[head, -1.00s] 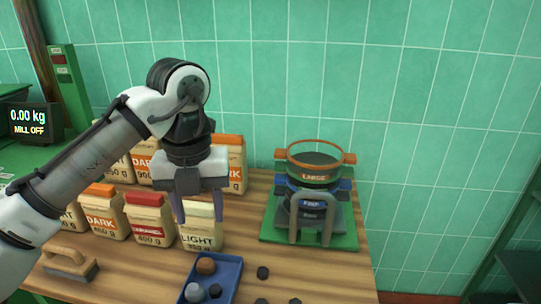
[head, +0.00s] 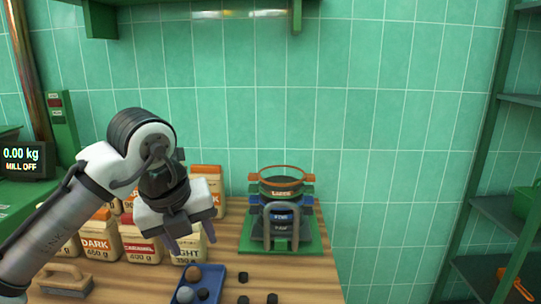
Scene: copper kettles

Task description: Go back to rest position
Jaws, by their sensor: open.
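My gripper (head: 191,242) is open with its two fingers pointing down, and nothing shows between them. It hangs in front of the paper bags on the wooden table, partly covering the light bag (head: 192,254). The caramel bag (head: 141,247) and the dark bag (head: 98,243) stand to its left. My arm comes in from the lower left and bends at the elbow above the bags. Whether the fingertips touch a bag cannot be told.
A blue tray (head: 217,293) with round pieces lies at the front, with small dark pieces (head: 243,300) beside it. Stacked sieves (head: 284,188) stand on a green base (head: 308,243) at right. A brush (head: 64,279) lies front left. Green shelves (head: 508,217) stand far right.

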